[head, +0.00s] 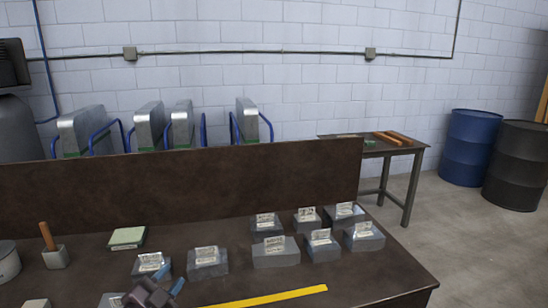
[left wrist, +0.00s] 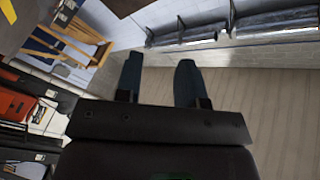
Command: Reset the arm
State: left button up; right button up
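My left gripper (head: 168,279) shows at the bottom of the head view, above the near part of the dark workbench (head: 340,284), with its blue fingertips pointing up and right. In the left wrist view the two fingers (left wrist: 158,78) stand apart with nothing between them, so it is open and empty. My right gripper is in neither view. Several grey metal blocks with white labels, such as this one (head: 276,255), sit on the bench. One labelled block (head: 150,266) lies just behind my left gripper in the head view.
A yellow strip (head: 270,297) lies along the bench front. A green-topped box (head: 127,238) and a wooden-handled tool (head: 48,240) stand to the left. A raised dark back panel (head: 200,184) edges the bench. A side table (head: 390,148) and drums (head: 470,148) stand beyond; floor between is clear.

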pick_arm(q)
jog(key=s+a+f+n+g+y, duration=0.2)
jog(key=s+f+n, duration=0.4)
jog(key=s+f, duration=0.5)
jog(key=s+a+f+n+g+y, duration=0.2)
jog(key=s+f+n, duration=0.4)
jog(key=s+f, duration=0.5)
jog(key=s+g+y, duration=0.1)
jog(key=s+g, duration=0.1)
jog(key=s, duration=0.4)
jog(key=shift+f+g+y, duration=0.3)
jog(key=shift+f, duration=0.1)
